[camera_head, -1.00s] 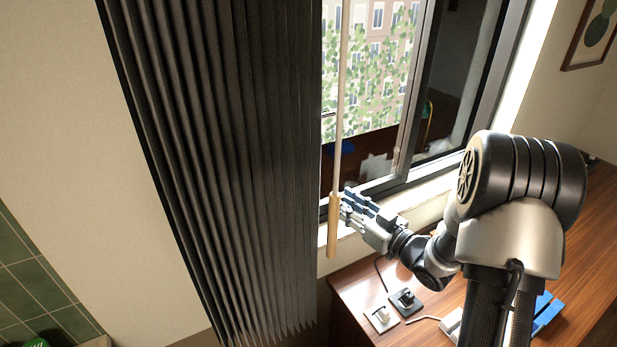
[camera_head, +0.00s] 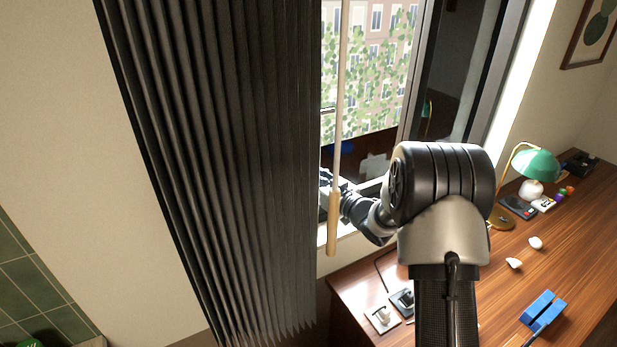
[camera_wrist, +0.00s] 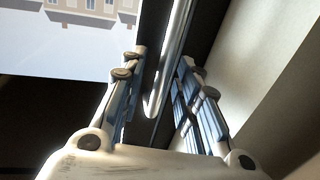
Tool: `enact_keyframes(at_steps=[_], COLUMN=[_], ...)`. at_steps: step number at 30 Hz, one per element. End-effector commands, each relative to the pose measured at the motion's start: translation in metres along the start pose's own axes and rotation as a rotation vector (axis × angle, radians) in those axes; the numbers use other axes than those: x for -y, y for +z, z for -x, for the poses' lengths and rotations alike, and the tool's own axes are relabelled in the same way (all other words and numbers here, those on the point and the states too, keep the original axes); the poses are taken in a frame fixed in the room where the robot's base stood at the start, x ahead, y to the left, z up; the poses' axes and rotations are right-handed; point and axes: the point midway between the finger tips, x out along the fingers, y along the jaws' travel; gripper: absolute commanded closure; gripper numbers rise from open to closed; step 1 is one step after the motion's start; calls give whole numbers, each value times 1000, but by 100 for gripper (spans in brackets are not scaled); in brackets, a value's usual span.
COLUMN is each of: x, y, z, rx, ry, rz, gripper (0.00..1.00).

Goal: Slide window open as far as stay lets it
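The window's glass (camera_head: 365,70) shows a leafy building outside, right of the dark pleated curtain. A dark upright frame member (camera_head: 416,75) stands between this glass and a darker pane (camera_head: 455,90). My gripper (camera_head: 327,185) is low at the window beside the curtain's edge, partly hidden behind a hanging wooden wand. In the wrist view my gripper (camera_wrist: 160,66) has its fingers apart. A pale bar with a rounded lower end, likely the window handle (camera_wrist: 172,62), lies between them, with a gap on the right side; contact on the left is unclear. The stay cannot be made out.
The pleated curtain (camera_head: 215,170) covers the left side. The wooden wand (camera_head: 333,220) hangs in front of my gripper.

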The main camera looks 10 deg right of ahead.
Motion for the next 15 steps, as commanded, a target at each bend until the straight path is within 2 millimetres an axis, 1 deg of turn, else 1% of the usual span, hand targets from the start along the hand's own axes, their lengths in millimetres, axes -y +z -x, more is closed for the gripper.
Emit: enact_keyframes(at_steps=[3, 15], x=[0, 0], y=[0, 0], z=[0, 0], rx=[0, 0], ry=[0, 0], rz=[0, 0], gripper=[70, 97])
